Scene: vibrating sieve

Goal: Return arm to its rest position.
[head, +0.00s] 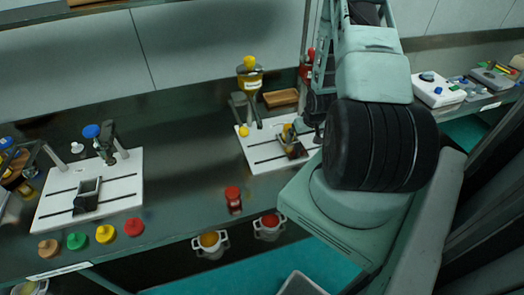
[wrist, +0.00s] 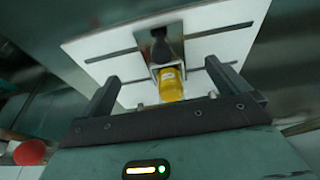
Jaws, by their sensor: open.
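My arm (head: 372,65) stretches over the right part of the bench in the head view, and its end is largely hidden behind its own links. In the wrist view my gripper (wrist: 162,88) is open, with its two dark fingers wide apart and nothing clasped. A yellow cylinder (wrist: 171,86) shows between the fingers in the picture, in front of a grey metal holder (wrist: 160,45) on a white slotted board (wrist: 110,50). I cannot tell how far the fingers are from it.
The right white board (head: 262,158) carries a yellow-topped fixture (head: 250,80). A left white board (head: 115,190) holds a blue-topped fixture (head: 92,131). Several coloured discs line the front edge. Small pots (head: 211,246) sit below the bench edge.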

